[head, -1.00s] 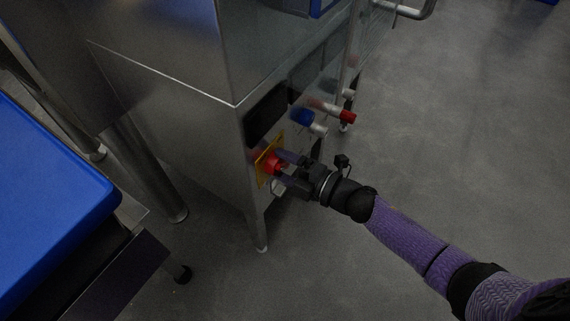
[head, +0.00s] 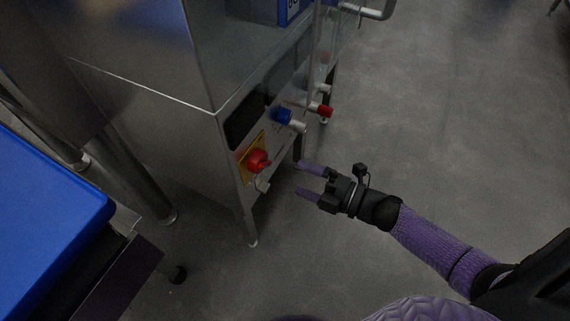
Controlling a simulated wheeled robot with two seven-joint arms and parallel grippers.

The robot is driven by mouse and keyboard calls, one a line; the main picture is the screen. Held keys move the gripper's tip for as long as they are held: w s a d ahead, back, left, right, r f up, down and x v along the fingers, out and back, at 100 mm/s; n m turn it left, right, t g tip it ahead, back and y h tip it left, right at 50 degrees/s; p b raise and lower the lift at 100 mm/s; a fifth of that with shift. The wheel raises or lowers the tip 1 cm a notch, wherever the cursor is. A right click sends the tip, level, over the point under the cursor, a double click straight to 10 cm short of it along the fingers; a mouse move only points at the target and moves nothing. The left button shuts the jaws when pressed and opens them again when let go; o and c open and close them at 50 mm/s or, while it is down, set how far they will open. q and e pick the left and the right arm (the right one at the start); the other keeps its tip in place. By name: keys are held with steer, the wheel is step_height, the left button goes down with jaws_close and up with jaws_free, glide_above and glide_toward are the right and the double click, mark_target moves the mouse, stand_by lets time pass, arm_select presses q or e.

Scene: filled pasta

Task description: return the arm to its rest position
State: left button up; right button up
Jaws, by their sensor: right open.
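My right gripper (head: 303,179) is open and empty, with its two purple fingers pointing left toward the steel machine. It is apart from the red rotary knob (head: 257,161), which sits on a yellow plate (head: 247,173) on the machine's end face. The right arm (head: 430,242) comes in from the lower right. My left gripper is not in view.
The steel machine (head: 150,120) stands on legs at the left and centre. Blue (head: 283,116) and red (head: 322,110) handles stick out beyond the knob. A blue surface (head: 45,200) fills the lower left. Grey floor (head: 440,110) is clear at the right.

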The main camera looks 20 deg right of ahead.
steer(key=shift+s+d, duration=0.2)
steer(key=shift+s, duration=0.05)
